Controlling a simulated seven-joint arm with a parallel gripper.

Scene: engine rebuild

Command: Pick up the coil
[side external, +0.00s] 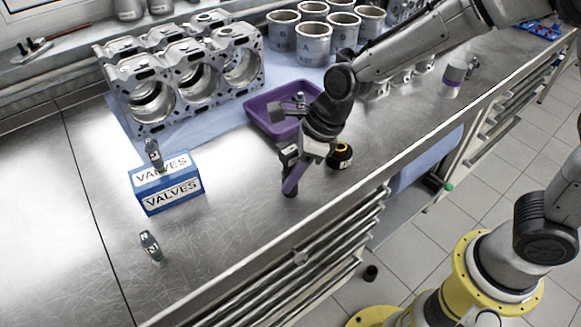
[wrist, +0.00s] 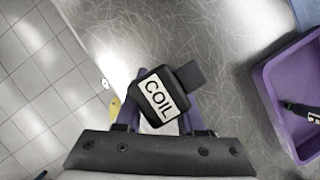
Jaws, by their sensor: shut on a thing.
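The coil (wrist: 158,97) is a black block with a white label reading COIL and a dark stub at its upper right in the wrist view. It sits between the purple fingers of my gripper (wrist: 160,122), which is shut on it. In the side external view my gripper (side external: 292,172) points down near the front edge of the bench, in front of the purple tray. The coil is largely hidden by the fingers there, and I cannot tell whether it touches the bench.
The purple tray (side external: 251,119) holds metal parts. A black round item with a yellow label (side external: 341,155) stands close to my gripper. A blue VALVES box (side external: 168,190) and a small marked part (side external: 151,246) are at left. An engine block (side external: 185,75) stands behind. Bench between is bare.

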